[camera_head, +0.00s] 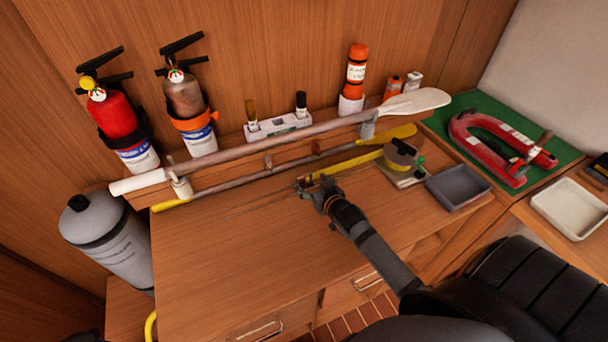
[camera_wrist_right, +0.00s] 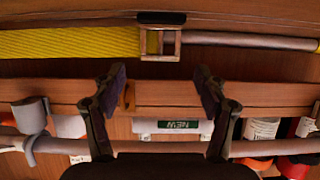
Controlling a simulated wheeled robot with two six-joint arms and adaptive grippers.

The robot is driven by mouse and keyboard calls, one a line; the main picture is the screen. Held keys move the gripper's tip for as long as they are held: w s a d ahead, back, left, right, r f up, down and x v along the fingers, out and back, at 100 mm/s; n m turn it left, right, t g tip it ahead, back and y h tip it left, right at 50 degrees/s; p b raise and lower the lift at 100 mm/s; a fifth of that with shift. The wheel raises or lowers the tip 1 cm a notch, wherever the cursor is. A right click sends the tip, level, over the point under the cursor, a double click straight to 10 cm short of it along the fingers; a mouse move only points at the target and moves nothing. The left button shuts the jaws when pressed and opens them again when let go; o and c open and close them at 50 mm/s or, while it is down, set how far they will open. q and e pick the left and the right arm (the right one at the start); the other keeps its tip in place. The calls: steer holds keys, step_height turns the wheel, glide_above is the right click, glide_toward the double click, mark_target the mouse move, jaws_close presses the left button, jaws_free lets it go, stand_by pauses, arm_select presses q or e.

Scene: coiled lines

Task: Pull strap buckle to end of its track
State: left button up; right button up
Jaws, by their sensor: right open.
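The strap buckle (camera_wrist_right: 152,42) is a metal frame with a dark top bar, in the upper middle of the right wrist view. A yellow woven strap (camera_wrist_right: 70,42) runs from its left side; in the head view the strap (camera_head: 352,162) lies on the bench top. In the head view the right gripper (camera_head: 308,184) largely hides the buckle. My left gripper is out of view.
A white paddle (camera_head: 270,142) and a yellow-ended pole (camera_head: 395,133) lie along the bench's back. A coil of strap (camera_head: 400,155) and a grey tray (camera_head: 458,187) stand to the right. The bench top (camera_head: 230,250) is clear at the left and front.

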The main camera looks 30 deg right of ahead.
mark_target(305, 177)
steer(key=x, duration=0.6)
steer(key=shift+w+f, duration=0.1)
steer(key=shift+w, duration=0.05)
steer(key=shift+c, duration=0.2)
steer(key=c, duration=0.5)
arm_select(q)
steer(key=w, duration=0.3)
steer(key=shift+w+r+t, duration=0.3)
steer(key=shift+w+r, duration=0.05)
arm_select(e)
jaws_close()
